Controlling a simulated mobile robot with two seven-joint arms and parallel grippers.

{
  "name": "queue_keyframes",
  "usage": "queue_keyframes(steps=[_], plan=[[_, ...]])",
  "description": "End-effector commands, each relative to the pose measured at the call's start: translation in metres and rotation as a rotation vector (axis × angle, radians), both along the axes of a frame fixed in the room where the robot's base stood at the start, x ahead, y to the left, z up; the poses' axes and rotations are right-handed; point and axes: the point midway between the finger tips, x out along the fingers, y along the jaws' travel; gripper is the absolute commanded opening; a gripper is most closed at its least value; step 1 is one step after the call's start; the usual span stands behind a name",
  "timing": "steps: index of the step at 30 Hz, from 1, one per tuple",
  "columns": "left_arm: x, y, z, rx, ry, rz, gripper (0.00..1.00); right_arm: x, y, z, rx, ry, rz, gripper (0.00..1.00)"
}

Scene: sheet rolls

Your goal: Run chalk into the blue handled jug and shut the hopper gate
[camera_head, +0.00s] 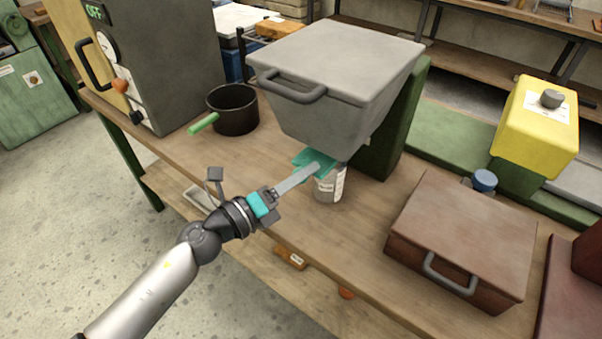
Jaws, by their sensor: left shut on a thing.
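The grey hopper (335,75) stands on the wooden bench with a loop handle on its lid. Under its outlet is a teal gate plate (316,160) with a pale grey bar (296,179) running toward me. My left gripper (270,197) is shut on the near end of this bar. A grey container with a pale label (329,187) stands under the gate, its top partly hidden by the plate and bar. I see no blue handle on it and cannot tell whether it is the jug. No chalk flow is visible. My right gripper is not in view.
A black pot with a green handle (233,108) stands left of the hopper. A brown lidded box (462,240) is at right, with a blue-capped item (484,181) behind it. A yellow box (537,128) is farther right. Bare bench lies left of the brown box.

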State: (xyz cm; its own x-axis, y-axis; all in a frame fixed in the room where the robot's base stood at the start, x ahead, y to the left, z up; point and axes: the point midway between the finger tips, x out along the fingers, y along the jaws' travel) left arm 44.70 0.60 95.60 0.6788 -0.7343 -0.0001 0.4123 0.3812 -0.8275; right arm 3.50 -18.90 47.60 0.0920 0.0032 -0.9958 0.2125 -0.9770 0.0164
Motion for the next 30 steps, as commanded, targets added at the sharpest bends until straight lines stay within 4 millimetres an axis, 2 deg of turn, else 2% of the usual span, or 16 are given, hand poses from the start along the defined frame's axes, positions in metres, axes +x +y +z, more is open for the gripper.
queue_keyframes(steps=[15, 23, 30], plan=[[0.001, 0.000, 0.000, 0.001, 0.001, 0.001, 0.00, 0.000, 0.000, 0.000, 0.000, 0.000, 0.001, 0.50], [0.014, -0.009, 0.001, 0.000, 0.000, 0.001, 0.00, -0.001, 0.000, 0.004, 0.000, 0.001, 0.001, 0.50], [0.014, -0.009, 0.000, 0.001, -0.001, 0.001, 0.00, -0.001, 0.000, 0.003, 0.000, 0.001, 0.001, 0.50]])
